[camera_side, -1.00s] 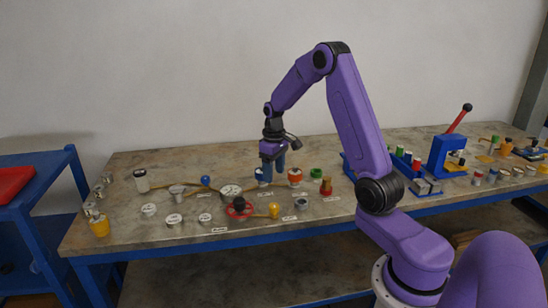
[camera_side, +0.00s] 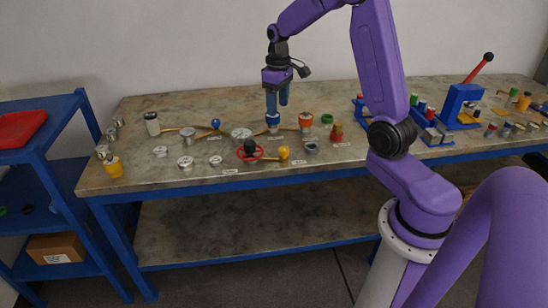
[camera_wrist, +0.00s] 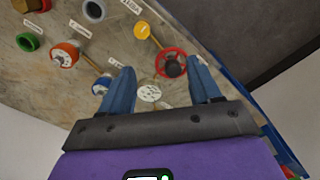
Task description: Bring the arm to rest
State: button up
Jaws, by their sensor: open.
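My gripper (camera_side: 277,104) points down over the middle of the bench, its blue fingers apart and nothing between them. In the wrist view my gripper (camera_wrist: 162,84) also shows open and empty. A small blue-and-white vessel (camera_side: 273,127) stands just below the fingers in the side view. In the wrist view this vessel (camera_wrist: 100,86) is beside the left finger, partly hidden by it. A round pale flanged disc (camera_wrist: 149,93) shows between the fingers, further down on the bench.
The stone-topped bench (camera_side: 190,108) holds a red handwheel (camera_side: 250,154), a yellow knob (camera_side: 285,153), an orange-and-white vessel (camera_side: 305,121) and a green ring (camera_side: 327,119). A blue press with a red lever (camera_side: 478,68) stands at right. A blue shelf (camera_side: 60,150) is at left.

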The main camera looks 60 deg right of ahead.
jog(key=s+a+r+n, duration=0.1)
jog(key=s+a+n, duration=0.3)
jog(key=a, duration=0.5)
jog(key=s+a+r+n, duration=0.1)
jog(key=s+a+r, duration=0.1)
jog(key=s+a, duration=0.55)
jog(key=s+a+n, duration=0.2)
jog(key=s+n, duration=0.1)
jog(key=s, duration=0.6)
jog(key=s+a+n, duration=0.3)
jog(key=s, duration=0.6)
jog(key=shift+s+f, duration=0.25)
jog(key=shift+s, duration=0.1)
